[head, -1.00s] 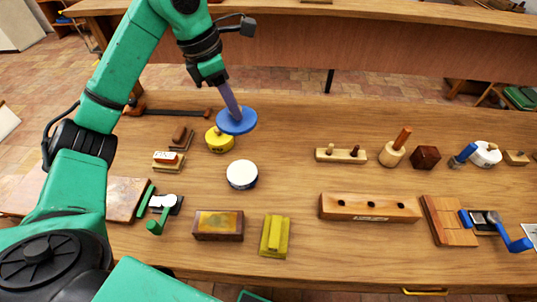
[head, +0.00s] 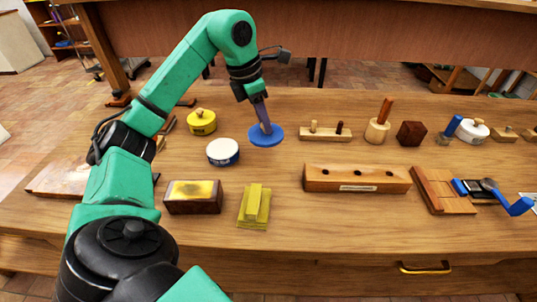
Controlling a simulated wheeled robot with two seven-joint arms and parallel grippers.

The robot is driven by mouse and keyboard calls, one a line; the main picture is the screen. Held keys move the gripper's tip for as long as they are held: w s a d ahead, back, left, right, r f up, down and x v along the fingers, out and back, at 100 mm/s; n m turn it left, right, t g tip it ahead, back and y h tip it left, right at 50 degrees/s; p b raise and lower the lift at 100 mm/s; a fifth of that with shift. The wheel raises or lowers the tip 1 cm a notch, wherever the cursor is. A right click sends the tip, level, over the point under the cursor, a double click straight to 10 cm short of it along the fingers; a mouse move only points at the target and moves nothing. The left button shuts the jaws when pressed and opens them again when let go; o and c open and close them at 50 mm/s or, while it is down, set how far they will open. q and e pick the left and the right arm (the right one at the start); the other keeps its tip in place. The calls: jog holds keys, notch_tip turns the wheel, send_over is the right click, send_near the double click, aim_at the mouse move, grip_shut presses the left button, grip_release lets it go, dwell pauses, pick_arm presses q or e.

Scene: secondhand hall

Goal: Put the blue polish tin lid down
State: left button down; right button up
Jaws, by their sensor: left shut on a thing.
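The blue polish tin lid (head: 266,138) is a flat blue disc, lying about level. My left gripper (head: 263,116) points down at its middle and is shut on it. The lid is low over the bench, to the right of a round tin with a white top and blue side (head: 223,152). I cannot tell whether the lid touches the wood. My right gripper is not in view.
A yellow tin (head: 202,121) stands behind the white-topped tin. A brown box (head: 193,196) and a yellow block (head: 254,207) lie in front. A wooden block with holes (head: 357,178) and a pegged board (head: 324,132) are to the right. Bare wood surrounds the lid.

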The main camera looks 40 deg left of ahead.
pick_arm(q)
notch_tip(320, 180, down, 9)
jog(key=shift+s+d+f+b, duration=0.1)
jog(key=shift+s+d+b, duration=0.05)
jog(key=shift+b, duration=0.65)
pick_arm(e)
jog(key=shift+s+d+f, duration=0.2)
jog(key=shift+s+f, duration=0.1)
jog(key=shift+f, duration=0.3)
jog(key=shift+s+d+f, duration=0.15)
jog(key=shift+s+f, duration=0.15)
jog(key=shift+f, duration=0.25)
pick_arm(q)
jog(key=c, duration=0.6)
grip_release()
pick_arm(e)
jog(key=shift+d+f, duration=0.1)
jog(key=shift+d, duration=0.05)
